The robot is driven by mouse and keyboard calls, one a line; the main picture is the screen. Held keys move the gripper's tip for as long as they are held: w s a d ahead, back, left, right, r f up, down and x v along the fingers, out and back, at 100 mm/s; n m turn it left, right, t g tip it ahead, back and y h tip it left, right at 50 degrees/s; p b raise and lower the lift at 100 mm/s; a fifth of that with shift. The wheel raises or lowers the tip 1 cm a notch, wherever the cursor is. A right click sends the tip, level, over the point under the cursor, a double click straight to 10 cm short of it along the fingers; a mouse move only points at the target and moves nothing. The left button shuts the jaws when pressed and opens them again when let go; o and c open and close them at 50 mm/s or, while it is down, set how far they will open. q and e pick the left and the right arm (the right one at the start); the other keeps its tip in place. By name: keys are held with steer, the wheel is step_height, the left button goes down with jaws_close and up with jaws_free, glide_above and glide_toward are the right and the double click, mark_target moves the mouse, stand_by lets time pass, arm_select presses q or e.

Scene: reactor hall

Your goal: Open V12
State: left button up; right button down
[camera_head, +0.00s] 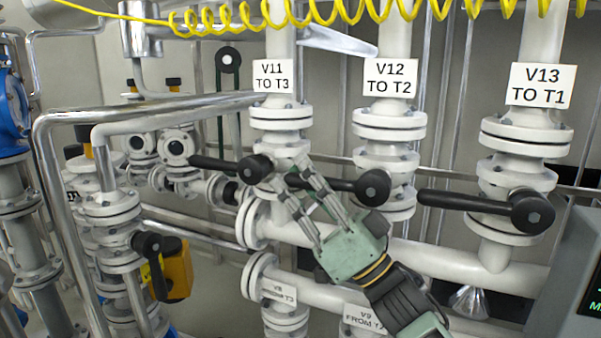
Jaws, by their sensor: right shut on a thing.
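The V12 valve sits under a white label reading "V12 TO T2" (390,78) on a white vertical pipe, in the middle right of the head view. Its black lever handle (350,185) runs roughly level, from the round hub on the right to the left. My right gripper (294,176), with a pale green body and grey fingers, reaches up from the lower right. It is shut on the V12 handle near its left end. The fingers hide that end and part of the V11 pipe behind. My left gripper is not in view.
The V11 handle (230,166) lies just left of my right gripper, its hub close to the fingers. The V13 handle (490,205) is at the right. White horizontal pipes (445,262) run below. A yellow coiled hose (330,14) hangs along the top.

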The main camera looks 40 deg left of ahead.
step_height(320, 180, down, 6)
steer(key=d+n+h+p, duration=0.1)
steer(key=h+p, duration=0.5)
steer(key=p, duration=0.6)
steer(key=shift+w+d+f+n, duration=0.15)
steer(key=shift+w+d+n, duration=0.15)
steer(key=shift+d, duration=0.2)
steer(key=c, duration=1.7)
jaws_free()
steer(key=shift+o, duration=0.2)
steer(key=shift+d, duration=0.1)
steer(key=v, duration=0.7)
steer(key=shift+d, duration=0.25)
